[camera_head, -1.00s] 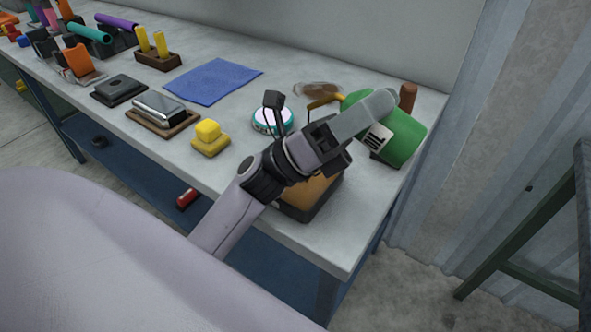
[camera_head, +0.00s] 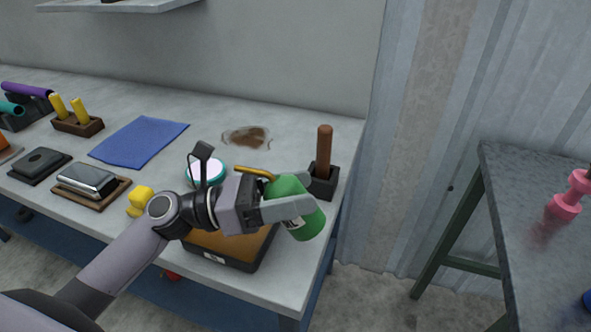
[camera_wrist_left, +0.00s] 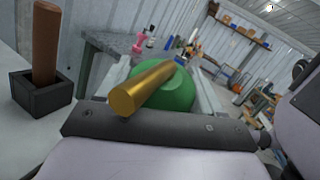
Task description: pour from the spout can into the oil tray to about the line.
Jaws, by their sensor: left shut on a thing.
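The oil tray (camera_head: 248,265) is dark, with an amber-brown inside, on the bench's front right part. My arm and the can hide part of it, and I cannot make out its line. In the left wrist view the gold spout (camera_wrist_left: 143,88) points toward the camera before the green can (camera_wrist_left: 180,92). No stream shows. My right gripper is out of view.
A brown rod in a black block (camera_head: 322,182) stands close behind the can. A brown stain (camera_head: 248,137), a round white-and-teal tin (camera_head: 206,173), a yellow block (camera_head: 140,200) and a blue cloth (camera_head: 139,141) lie on the bench. A grey table (camera_head: 540,190) stands at right.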

